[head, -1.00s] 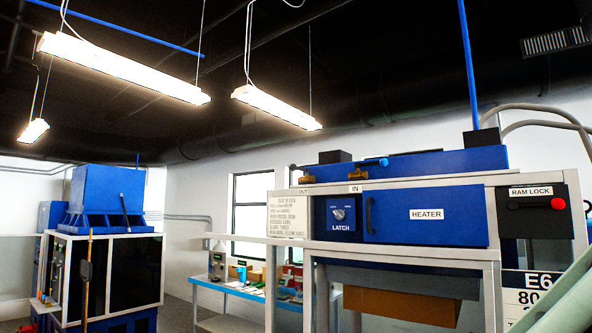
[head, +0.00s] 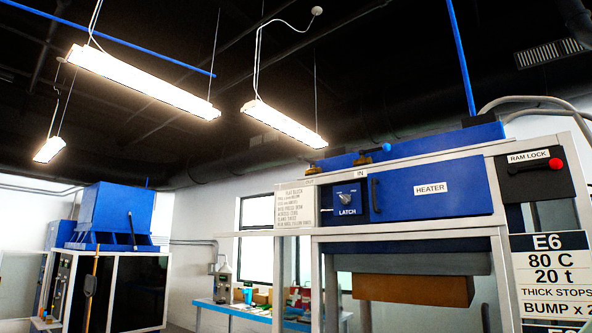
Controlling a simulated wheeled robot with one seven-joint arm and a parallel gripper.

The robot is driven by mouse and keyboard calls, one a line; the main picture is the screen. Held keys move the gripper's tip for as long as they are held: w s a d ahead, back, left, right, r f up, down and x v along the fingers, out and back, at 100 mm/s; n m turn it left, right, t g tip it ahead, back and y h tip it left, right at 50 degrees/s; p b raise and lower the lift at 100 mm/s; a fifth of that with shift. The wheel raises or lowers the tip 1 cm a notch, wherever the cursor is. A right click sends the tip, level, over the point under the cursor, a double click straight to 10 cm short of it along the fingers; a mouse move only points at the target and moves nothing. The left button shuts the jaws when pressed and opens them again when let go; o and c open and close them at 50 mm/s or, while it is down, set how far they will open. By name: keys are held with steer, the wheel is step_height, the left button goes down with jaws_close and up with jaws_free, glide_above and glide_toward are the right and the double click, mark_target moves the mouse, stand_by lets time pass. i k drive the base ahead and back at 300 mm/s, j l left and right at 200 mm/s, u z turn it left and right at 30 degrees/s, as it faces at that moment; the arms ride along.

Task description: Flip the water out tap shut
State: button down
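The water out tap (head: 313,169) is a small brass valve on top of the press frame, by the OUT label (head: 309,180). Its handle is too small to read clearly, so I cannot tell whether it is open or shut. The water in tap (head: 363,158) is a similar brass valve to its right, above the IN label (head: 360,175). Its blue lever (head: 376,148) points to the right. My gripper is not in view.
The press has a blue HEATER drawer (head: 430,188), a LATCH knob (head: 346,197) and a RAM LOCK lever (head: 535,166). An E6 sign (head: 548,278) stands at the right. A blue table (head: 238,310) and a blue machine (head: 115,212) are behind at the left.

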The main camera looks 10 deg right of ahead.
mark_target(300, 157)
steer(key=i+j+z, duration=0.3)
steer(key=i+j, duration=1.45)
steer(key=i, duration=0.05)
